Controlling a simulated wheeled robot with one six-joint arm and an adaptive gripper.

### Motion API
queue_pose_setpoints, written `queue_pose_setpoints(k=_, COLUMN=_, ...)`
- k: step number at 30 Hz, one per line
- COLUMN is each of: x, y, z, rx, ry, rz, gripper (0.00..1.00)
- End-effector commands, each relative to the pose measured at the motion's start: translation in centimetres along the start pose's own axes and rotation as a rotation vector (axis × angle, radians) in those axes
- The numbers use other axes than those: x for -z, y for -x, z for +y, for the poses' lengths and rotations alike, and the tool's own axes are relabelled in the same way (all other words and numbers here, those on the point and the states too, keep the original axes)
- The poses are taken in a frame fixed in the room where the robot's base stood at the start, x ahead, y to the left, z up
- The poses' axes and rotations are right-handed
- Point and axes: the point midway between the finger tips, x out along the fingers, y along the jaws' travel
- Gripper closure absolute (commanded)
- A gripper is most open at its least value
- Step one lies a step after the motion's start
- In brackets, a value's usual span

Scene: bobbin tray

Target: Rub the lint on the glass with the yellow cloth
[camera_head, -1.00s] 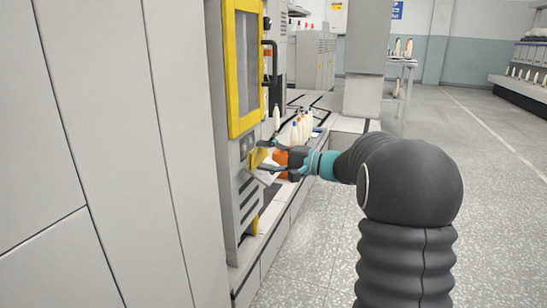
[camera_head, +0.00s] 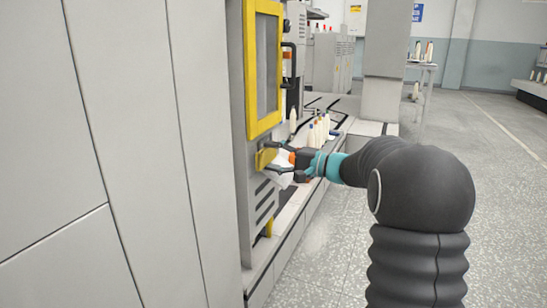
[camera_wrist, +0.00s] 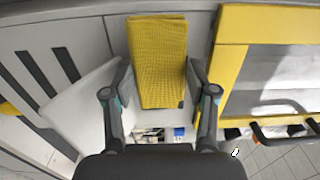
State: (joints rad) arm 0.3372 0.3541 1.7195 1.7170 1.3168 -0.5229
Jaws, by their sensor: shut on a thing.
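The yellow cloth (camera_head: 264,158) is held between the fingertips of my gripper (camera_head: 272,161), against or very near the grey machine front, below the window. In the wrist view the cloth (camera_wrist: 158,50) shows as a ribbed yellow piece standing out between the two fingers of my gripper (camera_wrist: 160,78). The glass (camera_head: 267,62) is a tall pane in a yellow frame (camera_head: 250,95), above the cloth. In the wrist view the glass (camera_wrist: 285,72) lies to the right of the cloth, apart from it. I cannot make out lint; a pale patch on the glass may be a reflection.
A white flap-like piece (camera_wrist: 95,103) lies beside the left finger. A dark handle (camera_head: 291,60) sticks out beyond the window. Several bobbins (camera_head: 319,130) stand on the ledge past my gripper. The floor (camera_head: 480,150) to the right is clear.

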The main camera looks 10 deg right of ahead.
Motion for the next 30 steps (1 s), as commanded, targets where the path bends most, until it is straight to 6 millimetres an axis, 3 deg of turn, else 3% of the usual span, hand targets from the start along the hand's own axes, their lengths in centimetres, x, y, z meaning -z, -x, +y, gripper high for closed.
queue_pose_setpoints(k=30, x=0.0, y=-1.6, z=0.0, rx=0.000, ry=0.000, rz=-0.001, gripper=0.71)
